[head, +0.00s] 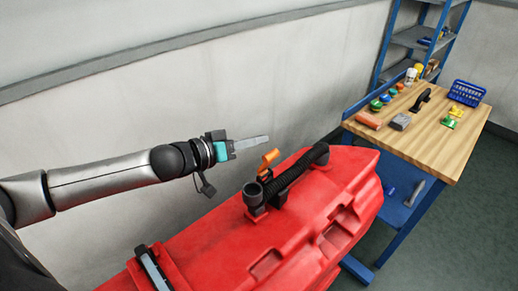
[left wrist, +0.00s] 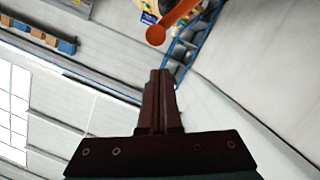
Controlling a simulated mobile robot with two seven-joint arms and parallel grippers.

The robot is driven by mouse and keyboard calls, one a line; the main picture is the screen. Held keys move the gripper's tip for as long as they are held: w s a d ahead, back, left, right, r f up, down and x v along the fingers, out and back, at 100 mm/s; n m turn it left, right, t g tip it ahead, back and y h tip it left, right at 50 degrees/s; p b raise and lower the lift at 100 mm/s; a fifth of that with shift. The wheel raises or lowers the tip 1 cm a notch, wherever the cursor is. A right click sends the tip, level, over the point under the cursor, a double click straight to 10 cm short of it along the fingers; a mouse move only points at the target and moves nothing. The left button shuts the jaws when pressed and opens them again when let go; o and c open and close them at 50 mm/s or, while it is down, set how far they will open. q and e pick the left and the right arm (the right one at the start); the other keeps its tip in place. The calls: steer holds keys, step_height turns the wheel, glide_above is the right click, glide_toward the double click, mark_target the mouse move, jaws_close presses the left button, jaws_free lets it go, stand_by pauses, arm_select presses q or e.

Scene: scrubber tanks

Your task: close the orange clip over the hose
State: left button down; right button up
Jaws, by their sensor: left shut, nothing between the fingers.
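The orange clip (head: 269,158) stands raised at the near end of the black ribbed hose (head: 296,173), on top of the red tank (head: 322,210). The hose runs from a black round fitting (head: 253,194) to the tank's far end. My left gripper (head: 266,139) is shut and empty, in the air just behind and left of the clip, apart from it in the picture. In the left wrist view the shut fingers (left wrist: 160,75) point up toward an orange rounded piece (left wrist: 174,20), which looks like the clip. My right gripper is not in view.
A wooden workbench (head: 455,145) with tools, several coloured pieces and a blue basket (head: 466,92) stands at the right. A blue shelf (head: 412,38) is behind it. A grey wall (head: 200,90) runs behind the tank. A black latch (head: 153,270) sits on the tank's near end.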

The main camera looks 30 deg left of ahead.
mark_target(267, 165)
arm_select(q)
steer(key=shift+s+d+f, duration=0.1)
steer(key=shift+d+f, duration=0.15)
steer(key=shift+f, duration=0.25)
steer(key=shift+s+d+f, duration=0.1)
steer(key=shift+d+f, duration=0.15)
steer(key=shift+f, duration=0.2)
steer(key=shift+d, duration=0.1)
